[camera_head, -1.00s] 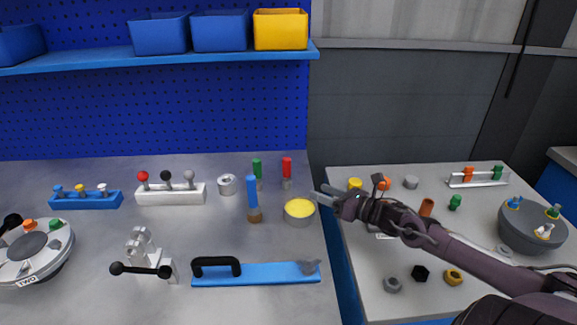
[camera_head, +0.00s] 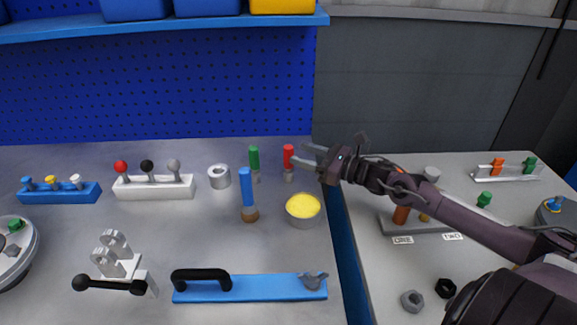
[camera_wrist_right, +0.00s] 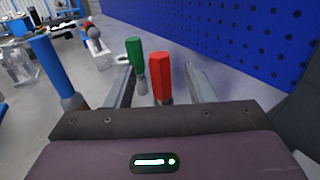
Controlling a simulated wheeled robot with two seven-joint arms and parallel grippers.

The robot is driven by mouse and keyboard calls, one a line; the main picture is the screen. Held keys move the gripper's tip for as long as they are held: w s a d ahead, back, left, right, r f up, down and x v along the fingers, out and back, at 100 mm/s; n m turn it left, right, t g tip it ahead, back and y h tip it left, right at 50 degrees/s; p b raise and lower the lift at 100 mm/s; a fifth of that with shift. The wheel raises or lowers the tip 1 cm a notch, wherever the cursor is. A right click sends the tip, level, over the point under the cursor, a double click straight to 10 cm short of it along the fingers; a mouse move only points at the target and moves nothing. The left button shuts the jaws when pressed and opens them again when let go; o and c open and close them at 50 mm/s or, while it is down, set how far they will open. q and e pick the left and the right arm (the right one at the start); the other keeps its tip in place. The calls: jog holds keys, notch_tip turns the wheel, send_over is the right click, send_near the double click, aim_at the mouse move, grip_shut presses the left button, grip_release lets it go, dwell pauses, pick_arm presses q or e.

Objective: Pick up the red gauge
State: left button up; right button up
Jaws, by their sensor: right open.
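The red gauge (camera_head: 288,157), a red-handled piece with a grey lower end, stands upright on the grey bench near the blue pegboard. My right gripper (camera_head: 306,156) is open, just right of the gauge, with its fingers pointing left at it. In the right wrist view, the red gauge (camera_wrist_right: 160,77) shows between the two open fingers of the gripper (camera_wrist_right: 160,80). Its lower end is partly hidden by the gripper body, and I cannot tell whether a finger touches it. My left gripper is not in view.
A green gauge (camera_head: 254,158) stands close left of the red one. A blue-handled gauge (camera_head: 247,188) and a round cup with yellow contents (camera_head: 303,206) stand in front. The pegboard (camera_head: 150,90) rises behind.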

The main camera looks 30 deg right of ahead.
aim_at(288, 147)
jog(key=shift+x, duration=2.55)
grip_shut()
jog(key=shift+r, duration=0.1)
